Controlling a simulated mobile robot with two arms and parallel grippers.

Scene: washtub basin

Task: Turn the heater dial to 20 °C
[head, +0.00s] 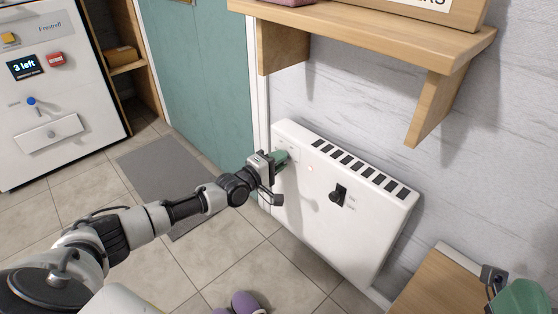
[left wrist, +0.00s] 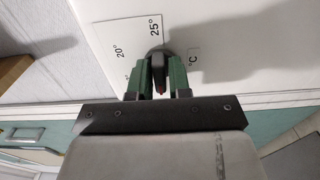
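The white heater (head: 330,215) hangs on the wall below a wooden shelf in the head view. My left gripper (head: 281,158) is at its upper left corner and hides the dial there. In the left wrist view, the black heater dial (left wrist: 157,67) sits between my left gripper's green fingers (left wrist: 160,80), which appear shut on its sides. A small red mark shows at the dial's near end. The scale plate (left wrist: 125,42) reads 20° and 25°, with 25° close to the dial. My right gripper (head: 508,288) shows only partly at the lower right edge; its finger opening is unclear.
The wooden shelf (head: 370,32) juts out above. A wooden surface (head: 435,285) is at the lower right. Purple slippers (head: 240,303) lie on the tiled floor.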

